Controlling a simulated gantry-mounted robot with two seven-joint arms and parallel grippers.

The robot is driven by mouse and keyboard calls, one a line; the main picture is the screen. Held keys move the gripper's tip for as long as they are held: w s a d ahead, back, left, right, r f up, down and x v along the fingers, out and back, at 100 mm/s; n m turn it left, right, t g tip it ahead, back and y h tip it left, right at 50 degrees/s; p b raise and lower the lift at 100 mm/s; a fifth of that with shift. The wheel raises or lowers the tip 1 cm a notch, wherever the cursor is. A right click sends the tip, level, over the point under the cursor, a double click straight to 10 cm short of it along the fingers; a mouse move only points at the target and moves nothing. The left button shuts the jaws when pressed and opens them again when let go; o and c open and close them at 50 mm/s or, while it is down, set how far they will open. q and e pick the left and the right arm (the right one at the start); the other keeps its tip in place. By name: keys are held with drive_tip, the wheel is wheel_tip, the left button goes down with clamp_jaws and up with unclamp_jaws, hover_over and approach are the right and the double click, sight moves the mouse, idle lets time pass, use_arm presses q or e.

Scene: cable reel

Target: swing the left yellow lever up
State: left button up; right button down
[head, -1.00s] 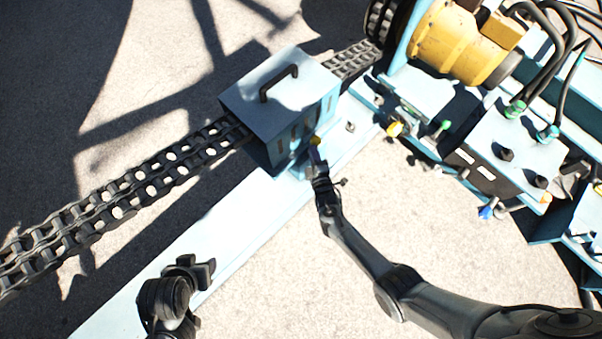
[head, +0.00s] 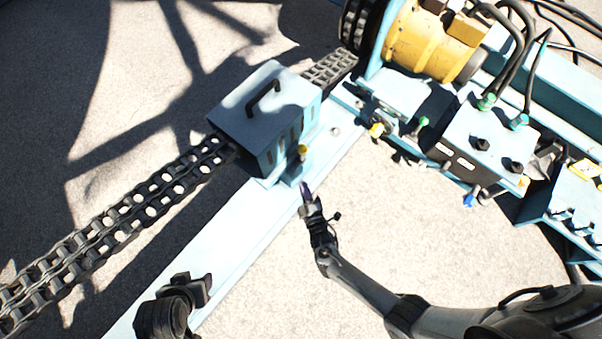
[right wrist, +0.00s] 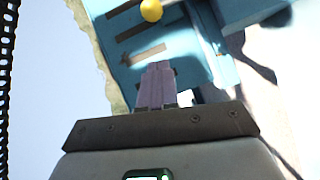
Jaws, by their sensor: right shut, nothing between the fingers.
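The left yellow lever shows as a round yellow knob (head: 303,151) at the right face of the light blue box (head: 262,103) in the head view. Its shaft is hard to make out. In the right wrist view the yellow knob (right wrist: 151,10) is at the top edge, beyond the fingertips. My right gripper (head: 305,190) is shut and empty, just below the knob in the head view, with a visible gap between. Its purple-grey fingers (right wrist: 157,80) are together in the right wrist view. My left gripper (head: 193,288) is at the lower left, far from the lever; its jaw opening is unclear.
A dark chain (head: 120,215) runs through the box. The pale blue beam (head: 215,255) lies under it. Another yellow knob (head: 377,130), a green knob (head: 423,122) and a control box (head: 480,140) stand to the right. The pale ground (head: 390,220) below is open.

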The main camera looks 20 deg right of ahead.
drive_tip(key=shift+s, duration=0.65)
drive_tip(key=shift+a, duration=0.1)
